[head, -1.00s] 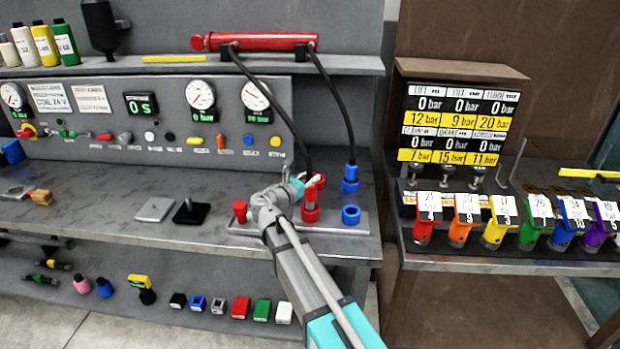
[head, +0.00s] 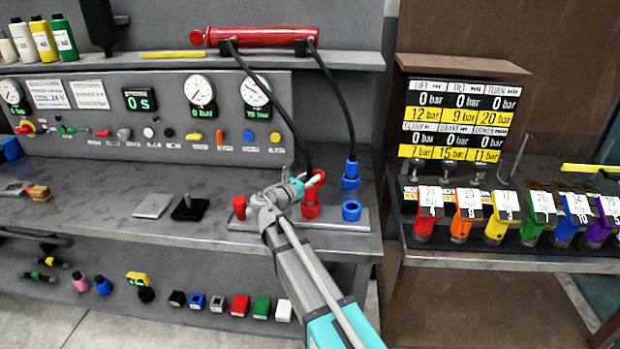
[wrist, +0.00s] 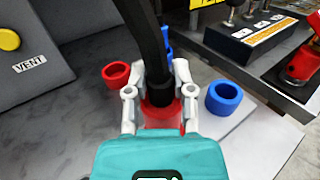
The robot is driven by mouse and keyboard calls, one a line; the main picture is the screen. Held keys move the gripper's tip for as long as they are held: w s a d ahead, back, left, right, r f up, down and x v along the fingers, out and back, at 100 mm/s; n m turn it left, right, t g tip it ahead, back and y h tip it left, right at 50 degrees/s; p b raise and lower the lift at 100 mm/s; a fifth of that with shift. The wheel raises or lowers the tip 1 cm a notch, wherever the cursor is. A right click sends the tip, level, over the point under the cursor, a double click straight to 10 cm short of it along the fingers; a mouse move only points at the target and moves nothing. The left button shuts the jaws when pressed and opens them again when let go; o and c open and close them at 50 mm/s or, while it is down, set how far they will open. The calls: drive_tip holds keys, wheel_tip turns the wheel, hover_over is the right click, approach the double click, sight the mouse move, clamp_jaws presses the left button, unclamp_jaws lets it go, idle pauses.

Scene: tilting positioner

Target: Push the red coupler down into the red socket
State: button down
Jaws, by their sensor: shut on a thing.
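My gripper (head: 305,182) is shut around the red coupler (head: 310,194) at the end of a black hose. In the wrist view my gripper (wrist: 158,95) has one finger on each side of the coupler (wrist: 162,115). The coupler stands upright at the red socket (head: 310,211) on the grey plate. In the head view coupler and socket show as one red stack with little or no gap. How deep the coupler sits is hard to tell, as my fingers cover part of it.
A blue coupler (head: 350,173) on a second hose stands behind an open blue socket (head: 351,211). An open red ring (wrist: 116,75) lies left of the fingers. The hoses run up to a red cylinder (head: 262,36) on the shelf. Coloured tagged blocks line the right bench (head: 500,262).

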drive_tip(key=shift+f+b, duration=0.8)
drive_tip(key=shift+f, duration=0.05)
drive_tip(key=shift+c, duration=2)
unclamp_jaws()
drive_tip(key=shift+s, duration=0.15)
drive_tip(key=v, duration=1.1)
drive_tip(key=shift+s+a, duration=0.25)
